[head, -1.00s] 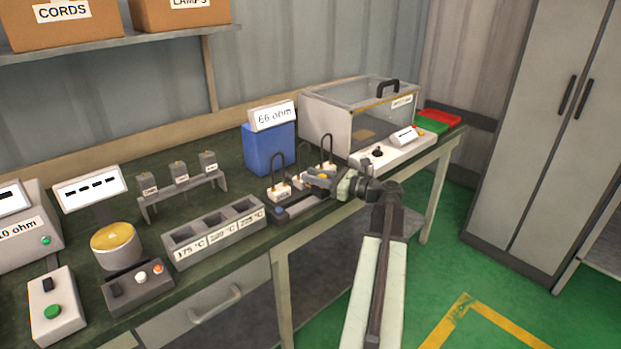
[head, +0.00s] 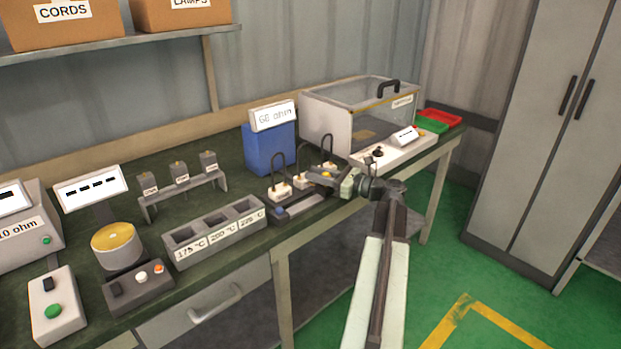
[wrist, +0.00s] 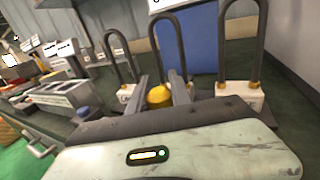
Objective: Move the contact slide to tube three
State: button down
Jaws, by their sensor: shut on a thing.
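My gripper (head: 328,176) is shut on the yellow knob of the contact slide (wrist: 160,96), which sits between its two fingers in the wrist view. The slide is on a dark rail (head: 300,208) at the bench's front edge. Behind the rail stand three dark U-shaped tubes on white bases: a left one (head: 279,170), a middle one (head: 299,160) and a right one (head: 328,150). In the wrist view the knob is in front of the middle tube (wrist: 170,45), left of the right tube (wrist: 240,50). The middle tube's base is largely hidden.
A blue knob (head: 280,211) is at the rail's left end. A blue box with a readout (head: 270,150) stands behind the tubes. A clear-lidded case (head: 360,115) is to the right. A grey three-slot block (head: 213,233) is to the left.

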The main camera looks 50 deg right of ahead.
jog(key=d, duration=0.9)
jog(key=shift+s+d, duration=0.1)
jog(key=shift+s, duration=0.15)
jog(key=c, duration=1.2)
grip_release()
jog(key=shift+o, duration=0.2)
jog(key=shift+s, duration=0.1)
jog(key=v, duration=0.7)
jog(key=shift+s, duration=0.35)
